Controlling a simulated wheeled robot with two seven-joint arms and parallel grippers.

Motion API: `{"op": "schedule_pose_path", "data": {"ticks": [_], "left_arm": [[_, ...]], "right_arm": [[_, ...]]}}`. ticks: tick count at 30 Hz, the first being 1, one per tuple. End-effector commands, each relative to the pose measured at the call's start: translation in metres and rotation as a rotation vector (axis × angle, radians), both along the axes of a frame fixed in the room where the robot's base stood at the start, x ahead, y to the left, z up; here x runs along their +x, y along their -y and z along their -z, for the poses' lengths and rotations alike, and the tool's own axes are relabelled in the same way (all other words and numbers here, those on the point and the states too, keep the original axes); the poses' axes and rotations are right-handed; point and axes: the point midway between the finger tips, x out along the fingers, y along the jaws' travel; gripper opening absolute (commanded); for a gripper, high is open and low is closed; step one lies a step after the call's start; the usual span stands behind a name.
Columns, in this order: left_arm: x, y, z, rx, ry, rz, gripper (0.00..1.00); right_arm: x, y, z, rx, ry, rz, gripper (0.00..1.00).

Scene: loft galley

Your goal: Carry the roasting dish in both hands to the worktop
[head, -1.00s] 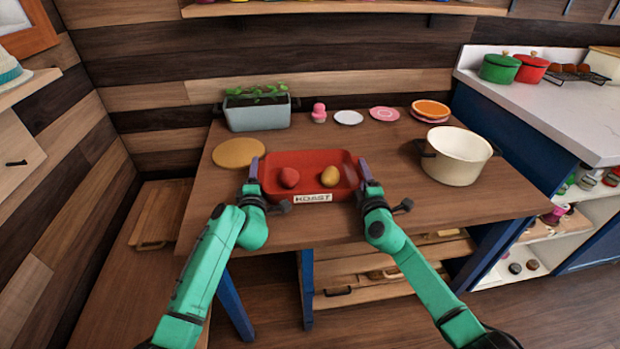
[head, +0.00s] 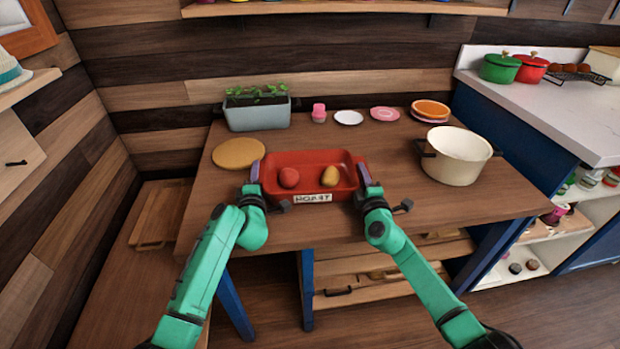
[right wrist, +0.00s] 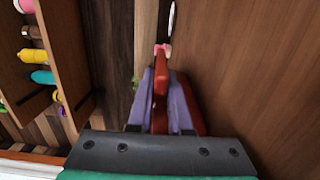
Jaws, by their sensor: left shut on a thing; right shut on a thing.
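The red roasting dish (head: 310,161) is at the front of the wooden table, with a label on its near side. Two rounded items lie in it, one reddish (head: 289,177) and one yellow-brown (head: 330,176). My left gripper (head: 256,174) is shut on its left end and my right gripper (head: 364,177) on its right end. In the right wrist view, the purple fingers (right wrist: 160,100) clasp the red dish wall (right wrist: 161,75). I cannot tell whether the dish touches the tabletop. The white worktop (head: 545,103) is at the right.
A cream pot (head: 456,156) stands right of the dish on the table (head: 400,205).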

Motion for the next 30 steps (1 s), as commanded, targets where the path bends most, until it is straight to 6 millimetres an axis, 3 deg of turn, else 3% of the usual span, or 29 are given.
{"op": "schedule_pose_path", "data": {"ticks": [23, 30], "left_arm": [[0.000, 0.000, 0.001, 0.001, -0.002, -0.001, 0.00], [0.000, 0.000, -0.013, 0.000, 0.002, 0.000, 0.00]], "right_arm": [[0.000, 0.000, 0.002, -0.001, -0.003, 0.000, 0.00], [0.000, 0.000, -0.013, 0.000, 0.001, 0.001, 0.00]]}}
